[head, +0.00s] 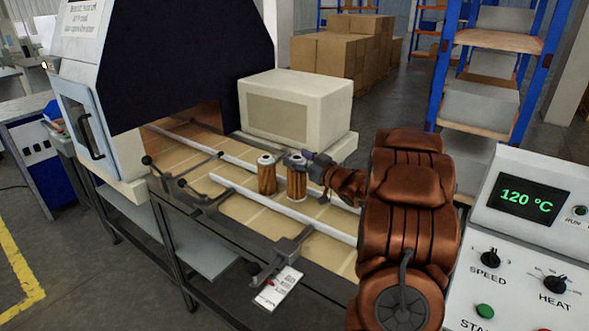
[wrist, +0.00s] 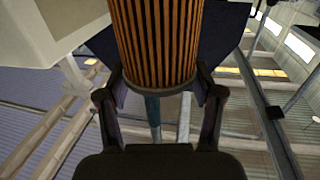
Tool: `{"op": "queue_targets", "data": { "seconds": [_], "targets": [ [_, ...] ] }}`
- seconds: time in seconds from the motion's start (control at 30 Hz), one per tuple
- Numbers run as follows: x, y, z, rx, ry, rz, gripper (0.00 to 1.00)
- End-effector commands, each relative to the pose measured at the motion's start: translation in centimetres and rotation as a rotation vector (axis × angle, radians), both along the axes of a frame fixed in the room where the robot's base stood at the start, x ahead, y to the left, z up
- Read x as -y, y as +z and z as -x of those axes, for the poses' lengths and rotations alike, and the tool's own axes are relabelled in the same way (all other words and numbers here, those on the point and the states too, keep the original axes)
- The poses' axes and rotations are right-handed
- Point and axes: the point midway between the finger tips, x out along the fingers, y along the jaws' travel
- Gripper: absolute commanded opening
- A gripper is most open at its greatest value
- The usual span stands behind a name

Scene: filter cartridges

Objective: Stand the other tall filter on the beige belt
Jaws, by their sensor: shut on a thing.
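A tall filter (head: 267,176) with brown pleats and a pale cap stands upright on the beige belt (head: 251,213), between the white guide rails. A second tall filter (head: 296,184) is upright just right of it, with a small gap between them. My gripper (head: 305,164) reaches in from the right and is shut on this second filter near its top. Its base is at or just above the belt; I cannot tell if it touches. In the wrist view the pleated filter (wrist: 156,42) sits between the two fingers of my gripper (wrist: 160,85).
A dark-hooded machine (head: 175,55) with a tunnel opening stands at the belt's far left end. A beige box-shaped unit (head: 295,105) sits behind the belt. A control panel (head: 525,240) showing 120 °C is at right. The belt in front of the filters is clear.

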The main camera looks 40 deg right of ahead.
Motion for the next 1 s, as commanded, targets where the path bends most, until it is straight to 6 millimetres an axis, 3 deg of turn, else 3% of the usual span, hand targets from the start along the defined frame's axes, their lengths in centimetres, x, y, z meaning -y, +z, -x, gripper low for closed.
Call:
{"op": "queue_targets", "data": {
  "seconds": [0.4,0.87,0.9,1.0],
  "targets": [
    [0.1,-3.3,-0.1,-0.002,0.000,-0.003,0.09],
    [0.0,-3.9,-0.1,-0.001,0.000,0.001,0.09],
    [0.0,-3.9,-0.1,0.000,0.000,0.001,0.68],
    [0.0,-3.8,-0.1,0.000,0.000,0.001,0.79]
  ]
}}
